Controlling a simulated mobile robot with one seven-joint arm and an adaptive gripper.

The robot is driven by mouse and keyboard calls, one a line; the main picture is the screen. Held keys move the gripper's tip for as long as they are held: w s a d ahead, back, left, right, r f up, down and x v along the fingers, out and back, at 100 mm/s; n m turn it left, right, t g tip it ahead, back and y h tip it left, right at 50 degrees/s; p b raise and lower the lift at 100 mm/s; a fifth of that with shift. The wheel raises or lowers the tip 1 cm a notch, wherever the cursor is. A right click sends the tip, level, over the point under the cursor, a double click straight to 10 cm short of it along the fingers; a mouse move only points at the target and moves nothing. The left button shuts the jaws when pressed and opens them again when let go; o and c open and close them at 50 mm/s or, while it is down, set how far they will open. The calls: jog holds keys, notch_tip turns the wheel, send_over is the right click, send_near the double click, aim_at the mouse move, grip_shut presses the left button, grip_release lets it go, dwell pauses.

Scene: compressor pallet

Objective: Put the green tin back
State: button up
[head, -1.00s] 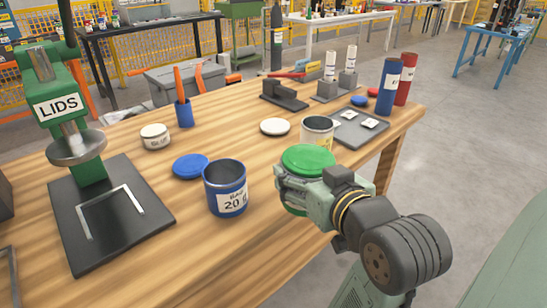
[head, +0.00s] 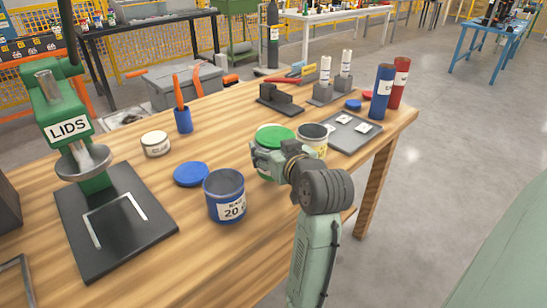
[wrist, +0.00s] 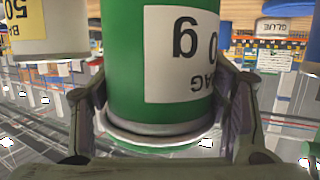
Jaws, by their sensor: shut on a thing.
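My gripper (head: 264,156) is shut on the green tin, whose green lid (head: 275,137) faces up in the head view. In the wrist view the green tin (wrist: 122,60) stands between both fingers, with its white label upside down. The tin is over the tabletop, just left of an open tin with a yellow label (head: 312,138). My gripper hides its lower part, so I cannot tell if it touches the wood. An open blue tin (head: 225,194) stands nearer, to the left, and a blue lid (head: 191,174) lies beside it.
The LIDS press (head: 72,125) stands at left on a dark plate (head: 120,230). A grey tray (head: 352,132), a blue cylinder (head: 382,92) and a red cylinder (head: 399,83) are at the right end. A small white tin (head: 155,143) and blue cup (head: 183,119) stand behind.

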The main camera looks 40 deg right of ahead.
jog(key=shift+w+d+f, duration=0.1)
jog(key=shift+w+f, duration=0.2)
jog(key=shift+f, duration=1.45)
jog(key=shift+f, duration=0.1)
jog(key=shift+f, duration=0.15)
jog(key=o, duration=1.5)
